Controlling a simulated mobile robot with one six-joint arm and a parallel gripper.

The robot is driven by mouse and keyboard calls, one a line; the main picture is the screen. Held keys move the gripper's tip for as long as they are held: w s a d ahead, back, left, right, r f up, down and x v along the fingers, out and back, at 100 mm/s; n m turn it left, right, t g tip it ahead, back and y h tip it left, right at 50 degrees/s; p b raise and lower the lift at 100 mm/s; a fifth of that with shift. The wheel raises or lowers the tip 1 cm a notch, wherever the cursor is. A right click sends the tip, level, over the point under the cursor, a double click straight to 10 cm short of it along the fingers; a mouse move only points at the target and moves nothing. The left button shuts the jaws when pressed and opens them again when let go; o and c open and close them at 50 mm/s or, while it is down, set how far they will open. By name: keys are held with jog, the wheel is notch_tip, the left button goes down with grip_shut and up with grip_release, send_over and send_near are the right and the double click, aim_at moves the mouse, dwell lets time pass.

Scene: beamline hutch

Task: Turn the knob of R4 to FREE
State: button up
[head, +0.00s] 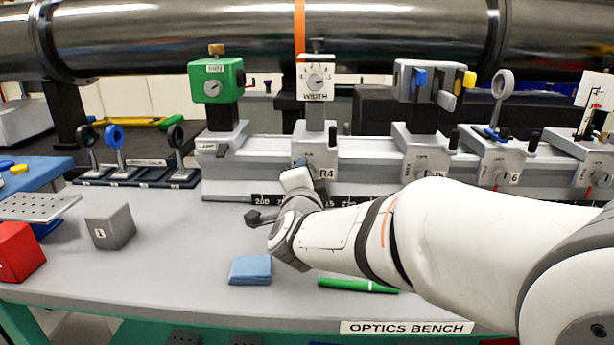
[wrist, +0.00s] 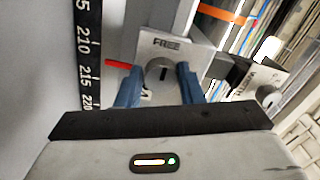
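The R4 carrier (head: 327,174) sits on the bench rail below the WIDTH unit (head: 315,80) in the head view. My gripper covers its knob there. In the wrist view the round grey knob (wrist: 158,75) has a dark slot, roughly upright in the picture. The word FREE (wrist: 167,43) is printed above it; a lettering below it is mostly hidden. My gripper (wrist: 159,67) is open, one blue finger on each side of the knob. Small gaps seem to show between fingers and knob; I cannot tell if either touches.
A ruler scale (wrist: 90,55) and a red pointer (wrist: 117,64) lie left of the knob.

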jog(key=o, duration=0.4)
jog(key=shift+c, duration=0.2)
jog(key=s+p, duration=0.1)
jog(key=s, duration=0.6)
jog(key=shift+s+a+p, duration=0.15)
jog(key=shift+s+p, duration=0.15)
jog(key=shift+s, duration=0.1)
jog(key=shift+r, duration=0.1)
